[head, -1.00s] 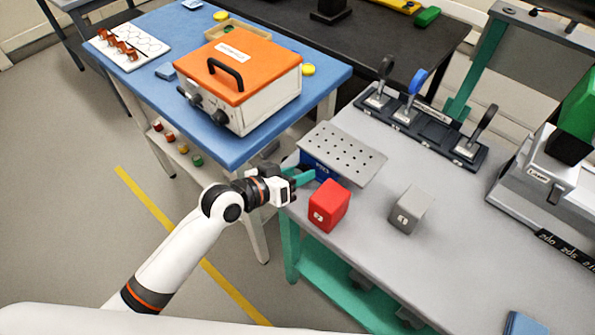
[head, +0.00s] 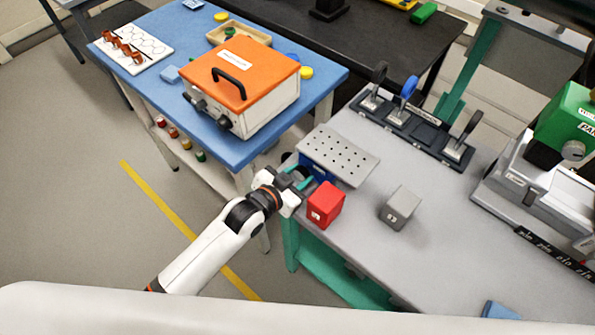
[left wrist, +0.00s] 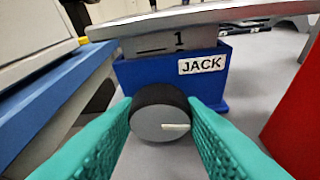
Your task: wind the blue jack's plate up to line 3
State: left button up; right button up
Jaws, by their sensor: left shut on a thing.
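The jack has a blue body (left wrist: 210,75) labelled JACK and a grey perforated plate (head: 338,155) on top. In the left wrist view a "1" and a dark line (left wrist: 178,42) show on the grey scale just under the plate; no line 3 is visible. A dark round knob (left wrist: 160,112) with a pale pointer mark faces me, the mark pointing right. My left gripper (head: 300,181) is at the jack's front, its green fingers shut on the knob from both sides. In the head view the knob is hidden by the gripper. My right gripper is not in view.
A red block (head: 325,204) stands close right of my left gripper, with a grey block (head: 400,207) further right. A lever panel (head: 415,128) lies behind the jack. The blue table (head: 150,75) with an orange-lidded box (head: 243,80) is at the left.

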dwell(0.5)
pick_arm(q)
jog(key=o, duration=0.7)
jog(key=v, duration=1.2)
jog(key=shift+b, duration=0.3)
jog(key=shift+d, duration=0.1)
